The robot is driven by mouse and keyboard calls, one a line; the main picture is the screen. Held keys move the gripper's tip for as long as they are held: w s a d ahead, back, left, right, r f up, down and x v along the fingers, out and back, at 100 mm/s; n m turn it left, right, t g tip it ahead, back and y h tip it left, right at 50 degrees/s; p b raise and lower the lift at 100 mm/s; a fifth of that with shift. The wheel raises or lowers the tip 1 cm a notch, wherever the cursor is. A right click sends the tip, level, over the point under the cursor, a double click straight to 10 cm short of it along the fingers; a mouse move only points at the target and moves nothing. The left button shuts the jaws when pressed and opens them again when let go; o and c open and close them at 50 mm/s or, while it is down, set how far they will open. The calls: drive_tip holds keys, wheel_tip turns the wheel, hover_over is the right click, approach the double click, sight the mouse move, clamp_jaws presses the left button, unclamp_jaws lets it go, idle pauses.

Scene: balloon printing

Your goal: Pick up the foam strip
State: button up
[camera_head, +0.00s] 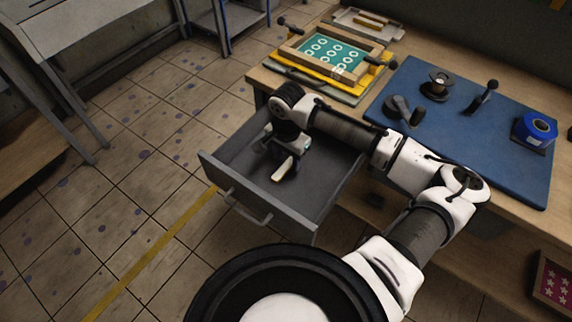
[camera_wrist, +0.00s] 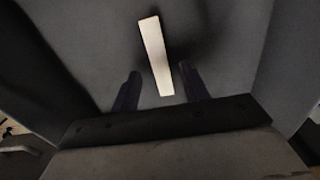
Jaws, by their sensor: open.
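The foam strip (camera_wrist: 155,55) is a pale, narrow bar. In the head view the strip (camera_head: 282,170) is inside the open grey drawer (camera_head: 238,171), near its middle. My gripper (camera_wrist: 160,84) is open, its two dark fingers on either side of the strip's near end in the wrist view; most of the strip extends beyond the fingertips. I cannot tell whether the fingers touch it. In the head view my gripper (camera_head: 285,160) is low inside the drawer, partly hidden by my own wrist.
Drawer walls surround my gripper closely. Above is a workbench with a blue mat (camera_head: 455,150) holding a blue tape roll (camera_head: 535,130), a spool (camera_head: 438,85) and handled tools. A wooden-framed green screen (camera_head: 330,50) sits at the bench's left end. The tiled floor left is clear.

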sight(286, 168)
drive_tip(key=shift+f, duration=1.2)
clamp_jaws()
drive_tip(key=shift+r, duration=0.1)
